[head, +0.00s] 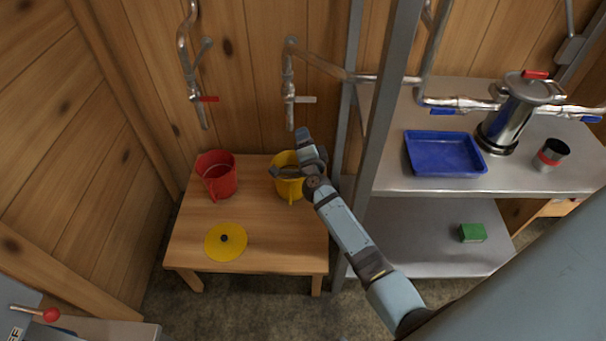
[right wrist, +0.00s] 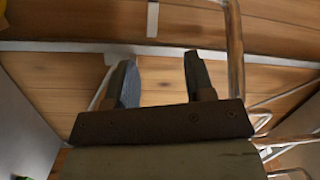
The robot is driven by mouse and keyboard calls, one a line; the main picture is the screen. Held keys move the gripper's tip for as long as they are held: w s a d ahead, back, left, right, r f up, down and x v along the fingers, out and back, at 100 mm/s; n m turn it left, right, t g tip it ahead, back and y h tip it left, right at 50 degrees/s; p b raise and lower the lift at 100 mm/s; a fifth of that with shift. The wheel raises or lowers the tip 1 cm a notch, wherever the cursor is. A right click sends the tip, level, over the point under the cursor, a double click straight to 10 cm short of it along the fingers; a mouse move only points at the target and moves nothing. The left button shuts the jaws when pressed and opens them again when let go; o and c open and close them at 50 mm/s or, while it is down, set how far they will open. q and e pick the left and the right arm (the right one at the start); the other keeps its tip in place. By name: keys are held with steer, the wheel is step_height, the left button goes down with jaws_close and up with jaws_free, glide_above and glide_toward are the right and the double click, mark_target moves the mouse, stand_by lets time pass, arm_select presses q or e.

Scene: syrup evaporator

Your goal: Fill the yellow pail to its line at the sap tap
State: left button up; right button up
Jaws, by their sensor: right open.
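The yellow pail (head: 283,187) stands upright on the low wooden table, partly hidden behind my right gripper. I cannot tell how full it is, and its line does not show. Above it a steel pipe tap (head: 290,114) with a pale lever (head: 305,99) points down from the wall. My right gripper (head: 306,143) is at the pail's right rim, below and slightly right of the spout; I cannot tell if it touches the pail. In the right wrist view its two fingers (right wrist: 160,82) are apart with nothing between them. My left gripper is not in view.
A red pail (head: 216,176) stands on the table's left, under a tap with a red lever (head: 208,99). A yellow lid (head: 225,241) lies in front. A metal rack post (head: 383,130) rises right of the table. The rack holds a blue tray (head: 444,153) and a steel canister (head: 512,118).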

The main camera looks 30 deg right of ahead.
steer(key=s+a+f+n+y+p, duration=0.1)
steer(key=s+a+n+y+p, duration=0.1)
steer(key=s+a+n+y, duration=0.4)
steer(key=shift+s+a+n, duration=0.35)
steer(key=shift+s+n, duration=1.45)
steer(key=shift+s, duration=0.1)
